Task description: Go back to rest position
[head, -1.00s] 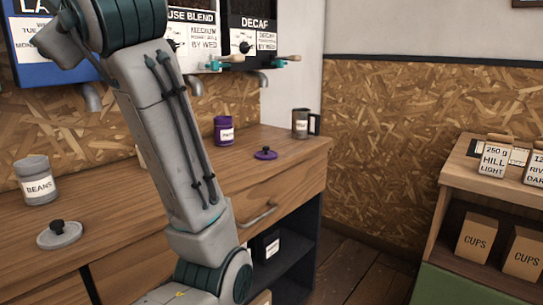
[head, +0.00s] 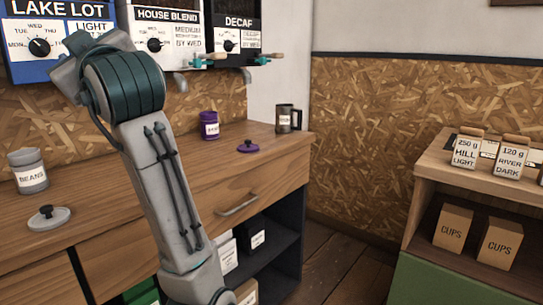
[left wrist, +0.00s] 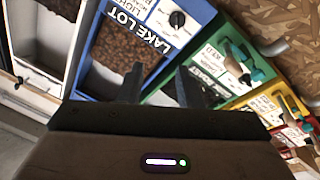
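My arm (head: 165,190) rises from the bottom of the head view and bends at an elbow (head: 122,85) in front of the dispensers. Its gripper is not visible in the head view. In the left wrist view my left gripper (left wrist: 159,87) shows two dark fingers apart with nothing between them. Beyond the fingers is the Lake Lot bean dispenser (left wrist: 118,45) with its blue frame. I see no contact between the fingers and it. My right gripper is in neither view.
The wooden counter (head: 150,200) holds a grey beans canister (head: 28,170), a grey lid (head: 48,217), a purple canister (head: 209,125), a purple lid (head: 248,146) and a metal mug (head: 288,118). A shelf (head: 425,205) with bags and cups boxes stands right. Floor (head: 345,265) shows between.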

